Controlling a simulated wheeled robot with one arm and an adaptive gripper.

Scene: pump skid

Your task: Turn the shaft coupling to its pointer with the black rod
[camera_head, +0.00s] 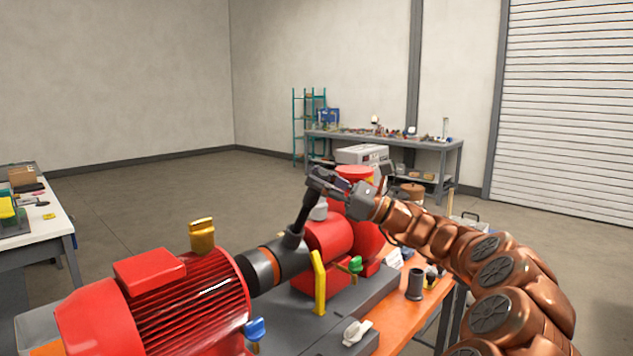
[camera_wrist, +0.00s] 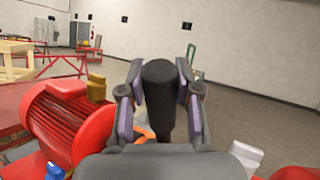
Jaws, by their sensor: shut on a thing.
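The shaft coupling (camera_head: 292,259) is a dark grey drum between the red motor and the red pump. The black rod (camera_head: 303,212) leans slightly right from the coupling's top, its lower end meeting the coupling; how deep it sits is hidden. My gripper (camera_head: 322,184) is shut on the rod's upper part, above the coupling. In the wrist view the rod (camera_wrist: 159,85) stands between the two fingers. A yellow upright strip (camera_head: 319,284), which looks like the pointer, stands beside the coupling on the near right side.
The red pump (camera_head: 330,238) is behind the coupling. Green (camera_head: 356,265) and blue (camera_head: 255,328) handles stick up nearby. A dark cylinder (camera_head: 415,284) stands on the orange bench top at right.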

